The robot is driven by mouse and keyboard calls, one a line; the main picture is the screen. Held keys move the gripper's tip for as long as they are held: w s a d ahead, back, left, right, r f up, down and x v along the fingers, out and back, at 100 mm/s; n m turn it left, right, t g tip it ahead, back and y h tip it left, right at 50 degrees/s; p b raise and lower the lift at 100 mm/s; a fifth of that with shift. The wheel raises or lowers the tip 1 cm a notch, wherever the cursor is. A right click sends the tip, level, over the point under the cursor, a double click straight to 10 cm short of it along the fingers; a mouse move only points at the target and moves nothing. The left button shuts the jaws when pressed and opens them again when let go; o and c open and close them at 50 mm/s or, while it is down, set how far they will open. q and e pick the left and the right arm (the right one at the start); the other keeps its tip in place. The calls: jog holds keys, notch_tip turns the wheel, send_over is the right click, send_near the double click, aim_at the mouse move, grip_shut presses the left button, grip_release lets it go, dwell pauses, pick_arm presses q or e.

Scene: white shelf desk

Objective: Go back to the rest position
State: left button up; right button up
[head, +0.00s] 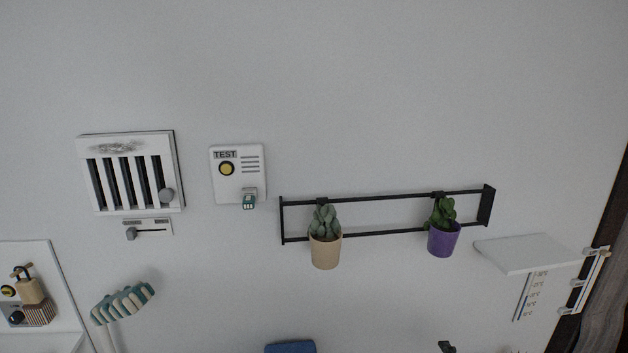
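Neither of my grippers can be made out in the head view. The view takes in mostly a pale grey wall (330,90) with fixtures on it. A small dark object (446,347) is cut off by the bottom edge, right of the middle, and I cannot tell what it is.
A vent panel (130,171), slider (148,230) and TEST box (238,173) are on the wall. A black rail (385,197) holds a beige pot (325,252) and a purple pot (443,240). A white shelf (528,253) juts out right; a striped object (122,303) stands lower left.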

jog(key=s+d+f+m+g+h, duration=0.1)
jog(key=s+d+f+m+g, duration=0.1)
jog(key=s+f+m, duration=0.3)
jog(key=s+d+f+m+g+h, duration=0.1)
jog(key=d+f+m+g, duration=0.1)
jog(key=f, duration=0.6)
jog(key=s+f+m+g, duration=0.8)
jog(key=s+f+m, duration=0.3)
jog(key=s+f, duration=1)
jog(key=s+a+f+g+y+b, duration=0.15)
jog(key=f+b, duration=0.25)
jog(key=f, duration=1.5)
jog(key=s+f+b, duration=0.2)
jog(key=f+b, duration=0.2)
jog(key=f, duration=1.5)
jog(key=s+f+n+g+b, duration=0.1)
jog(key=s+f+b, duration=0.4)
jog(key=s+f, duration=1.4)
notch_tip(320, 180, down, 4)
jog(key=shift+s+d+r+b, duration=0.1)
jog(key=shift+s+d+b, duration=0.05)
jog(key=shift+s+b, duration=0.2)
